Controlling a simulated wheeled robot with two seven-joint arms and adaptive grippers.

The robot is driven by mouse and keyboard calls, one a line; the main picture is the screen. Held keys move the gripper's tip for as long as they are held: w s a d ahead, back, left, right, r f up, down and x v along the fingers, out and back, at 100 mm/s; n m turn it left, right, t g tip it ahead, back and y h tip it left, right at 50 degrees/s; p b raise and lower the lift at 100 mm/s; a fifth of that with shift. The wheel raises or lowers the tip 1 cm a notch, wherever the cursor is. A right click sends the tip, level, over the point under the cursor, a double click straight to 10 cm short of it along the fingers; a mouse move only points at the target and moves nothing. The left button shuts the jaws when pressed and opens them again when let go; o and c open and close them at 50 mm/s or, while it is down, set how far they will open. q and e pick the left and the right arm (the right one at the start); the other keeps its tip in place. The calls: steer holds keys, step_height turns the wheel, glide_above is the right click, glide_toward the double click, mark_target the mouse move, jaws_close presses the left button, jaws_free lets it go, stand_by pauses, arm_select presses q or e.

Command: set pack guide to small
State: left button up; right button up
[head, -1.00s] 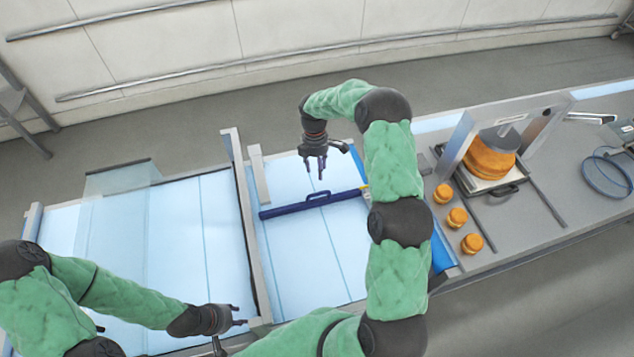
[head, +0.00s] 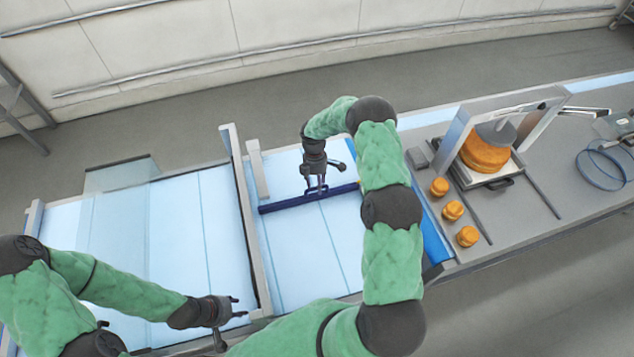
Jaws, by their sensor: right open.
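The pack guide is a dark blue bar (head: 285,204) lying across the right-hand light-blue panel, with a handle near its middle. My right gripper (head: 316,190) is open, pointing down at the bar's handle, which it largely hides. I cannot tell whether the fingers touch the handle. My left gripper (head: 238,307) is beside the lower end of the grey divider, away from the bar, its fingertips apart and nothing between them. No size marks can be read.
Grey upright rails (head: 245,220) divide the panels. A clear sheet (head: 122,174) stands at the back left. On the right counter are small orange rounds (head: 453,211), a larger orange round (head: 485,154) in a press frame, and a blue hoop (head: 601,168).

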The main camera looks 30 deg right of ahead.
jaws_close()
steer(key=s+a, duration=0.1)
steer(key=s, duration=0.4)
steer(key=s+a, duration=0.1)
steer(key=s, duration=0.5)
steer(key=s+a+b, duration=0.1)
steer(key=s+a, duration=0.1)
steer(key=s, duration=0.3)
steer(key=shift+s, duration=0.3)
jaws_free()
step_height(320, 180, up, 12)
steer(key=w, duration=0.2)
steer(key=shift+w+d, duration=0.15)
steer(key=shift+d, duration=0.1)
steer(key=shift+f, duration=0.15)
